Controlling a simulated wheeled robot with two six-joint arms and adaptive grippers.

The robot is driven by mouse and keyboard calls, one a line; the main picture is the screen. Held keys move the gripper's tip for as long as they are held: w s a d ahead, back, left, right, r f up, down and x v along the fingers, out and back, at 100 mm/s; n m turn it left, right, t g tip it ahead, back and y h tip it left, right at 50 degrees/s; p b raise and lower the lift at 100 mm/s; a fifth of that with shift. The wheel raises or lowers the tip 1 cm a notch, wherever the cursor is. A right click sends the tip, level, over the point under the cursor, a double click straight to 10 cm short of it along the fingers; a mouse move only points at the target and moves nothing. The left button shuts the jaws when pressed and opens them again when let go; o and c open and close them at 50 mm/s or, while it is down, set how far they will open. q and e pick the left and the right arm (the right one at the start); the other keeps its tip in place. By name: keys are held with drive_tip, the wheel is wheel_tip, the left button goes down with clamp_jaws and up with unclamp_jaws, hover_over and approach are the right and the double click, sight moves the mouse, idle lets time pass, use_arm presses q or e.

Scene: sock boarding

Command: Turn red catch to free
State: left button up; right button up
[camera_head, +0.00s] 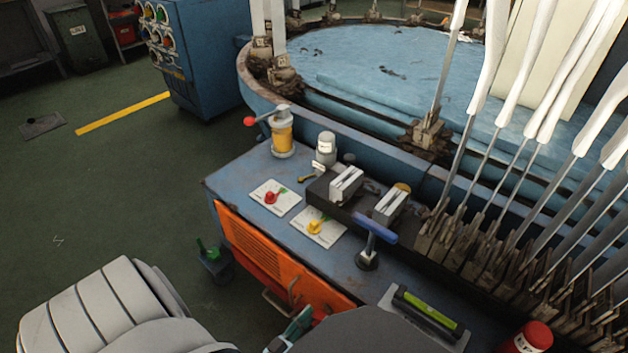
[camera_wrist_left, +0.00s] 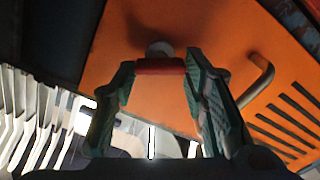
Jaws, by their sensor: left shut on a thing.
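The red catch (camera_wrist_left: 160,66) is a short red bar in the left wrist view, in front of a round grey boss (camera_wrist_left: 159,48) on the orange panel (camera_wrist_left: 215,35). It lies level across that picture, from one green fingertip to the other. My left gripper (camera_wrist_left: 160,74) is shut on it. In the head view my left gripper (camera_head: 303,317) is low at the bench's orange front (camera_head: 262,255), mostly hidden by my own arm. A little red shows beside its fingers there. My right gripper is not in view.
A bent metal handle (camera_wrist_left: 258,76) and a slotted vent (camera_wrist_left: 280,125) are on the orange panel close to the fingers. The blue bench top (camera_head: 240,185) carries a red knob (camera_head: 271,196), a yellow knob (camera_head: 315,226) and a blue-handled lever (camera_head: 374,228). Green floor at left is mostly open.

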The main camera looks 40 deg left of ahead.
use_arm(q)
drive_tip(key=shift+n, duration=0.6)
drive_tip(key=o, duration=1.2)
drive_tip(key=shift+c, duration=0.2)
drive_tip(key=s, duration=0.7)
drive_tip(key=shift+s, duration=0.25)
